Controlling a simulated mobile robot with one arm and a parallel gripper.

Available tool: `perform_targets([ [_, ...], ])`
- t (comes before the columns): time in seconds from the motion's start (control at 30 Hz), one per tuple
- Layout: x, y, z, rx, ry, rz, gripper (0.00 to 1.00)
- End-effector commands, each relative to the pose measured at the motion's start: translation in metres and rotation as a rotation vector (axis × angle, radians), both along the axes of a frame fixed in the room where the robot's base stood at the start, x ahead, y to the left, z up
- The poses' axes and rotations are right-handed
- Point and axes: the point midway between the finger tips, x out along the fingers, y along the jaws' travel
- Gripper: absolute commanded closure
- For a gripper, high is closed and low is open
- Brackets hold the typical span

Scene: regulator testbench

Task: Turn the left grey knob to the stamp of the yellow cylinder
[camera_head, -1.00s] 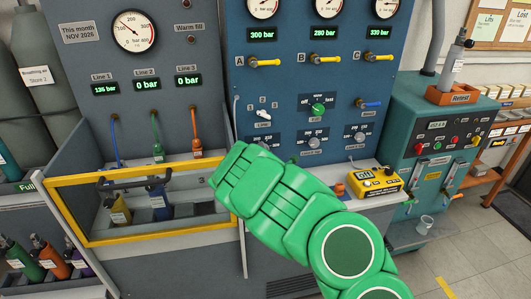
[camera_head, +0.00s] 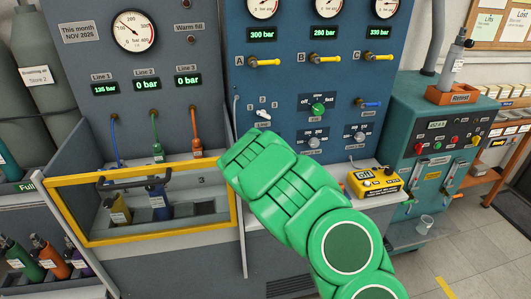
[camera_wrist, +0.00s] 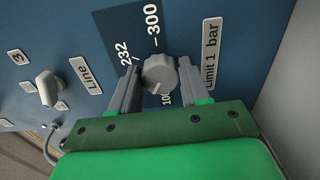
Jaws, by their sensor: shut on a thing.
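The left grey knob (camera_wrist: 160,73), beside the "Limit 1 bar" label, shows in the wrist view. My gripper (camera_wrist: 159,78) has one finger on each side of it and is shut on it. The scale by the knob shows 300, 232 and 100, partly covered. In the head view my green arm hides this knob and the gripper. The yellow cylinder (camera_head: 120,213) stands in the bay at left; its tag is too small to read.
A blue cylinder (camera_head: 160,207) stands beside the yellow one, behind a yellow-framed guard (camera_head: 140,239). The Line selector (camera_wrist: 46,88) is close to my gripper. Two other grey knobs, a middle one (camera_head: 314,143) and a right one (camera_head: 360,138), sit on the panel.

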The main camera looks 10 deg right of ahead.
Motion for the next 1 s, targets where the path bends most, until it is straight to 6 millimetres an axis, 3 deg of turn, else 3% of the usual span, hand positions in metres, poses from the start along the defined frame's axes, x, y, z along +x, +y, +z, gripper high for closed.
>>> perform_targets([
  [0.5, -0.0006, -0.0004, -0.0038, 0.386, 0.006, -0.003, 0.85],
  [1.0, -0.0006, 0.0, -0.004, 0.488, 0.006, -0.003, 0.85],
])
